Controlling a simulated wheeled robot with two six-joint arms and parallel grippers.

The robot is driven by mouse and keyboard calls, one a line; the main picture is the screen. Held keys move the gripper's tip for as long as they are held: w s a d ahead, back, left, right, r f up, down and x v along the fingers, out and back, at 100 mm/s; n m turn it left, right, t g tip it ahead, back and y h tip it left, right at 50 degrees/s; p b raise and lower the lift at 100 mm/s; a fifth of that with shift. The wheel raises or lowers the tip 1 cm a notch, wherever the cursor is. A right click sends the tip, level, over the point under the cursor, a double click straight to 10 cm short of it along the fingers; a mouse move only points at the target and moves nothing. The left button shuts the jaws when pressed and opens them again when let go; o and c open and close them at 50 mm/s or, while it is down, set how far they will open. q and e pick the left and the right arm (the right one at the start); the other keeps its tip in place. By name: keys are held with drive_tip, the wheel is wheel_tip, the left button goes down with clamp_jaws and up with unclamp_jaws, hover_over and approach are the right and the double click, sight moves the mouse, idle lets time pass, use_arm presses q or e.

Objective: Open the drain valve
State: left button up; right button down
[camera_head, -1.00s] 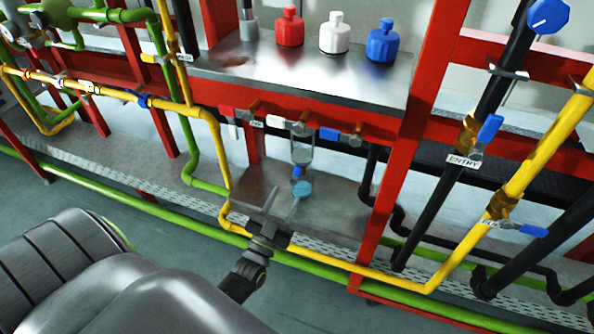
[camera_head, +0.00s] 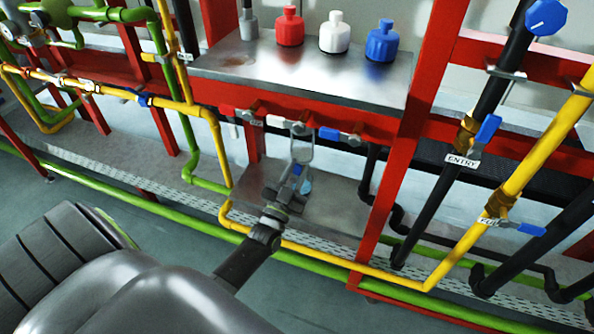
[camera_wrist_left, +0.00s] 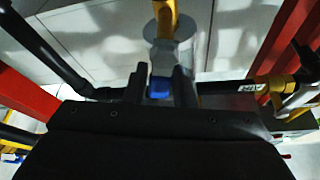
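A clear cylinder (camera_head: 302,152) hangs under the red-edged metal shelf, and it also shows in the left wrist view (camera_wrist_left: 160,58). At its lower end is a small blue valve handle (camera_head: 297,169), also seen in the left wrist view (camera_wrist_left: 160,88). No readable label marks it as the drain valve. My left gripper (camera_head: 294,180) is at this handle, with one finger on each side of it. Below, a light-blue disc (camera_head: 306,186) is partly hidden by the gripper. My right gripper is not in view.
Several coloured valve handles sit along the red rail (camera_head: 340,120) above the gripper. Red, white and blue bottles (camera_head: 334,33) stand on the shelf (camera_head: 250,50). A red post (camera_head: 385,215) rises to the right. Green (camera_head: 340,290) and yellow (camera_head: 330,260) pipes run low along the front.

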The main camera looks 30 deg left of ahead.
use_arm(q)
clamp_jaws()
drive_tip(key=shift+a+n+y, duration=0.1)
drive_tip(key=shift+n+y, duration=0.3)
drive_tip(key=n, duration=0.1)
drive_tip(key=n+y, duration=0.1)
drive_tip(key=shift+s+a+r+n+p, duration=0.1)
drive_tip(key=shift+a+n+p, duration=0.2)
drive_tip(key=shift+n+p, duration=0.1)
drive_tip(key=shift+a+n+y, duration=0.1)
drive_tip(key=shift+n+y, duration=0.3)
drive_tip(key=shift+n, duration=0.1)
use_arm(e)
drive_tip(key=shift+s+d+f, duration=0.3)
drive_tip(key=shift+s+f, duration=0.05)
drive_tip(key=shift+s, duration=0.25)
use_arm(q)
drive_tip(key=shift+o, duration=2.3)
unclamp_jaws()
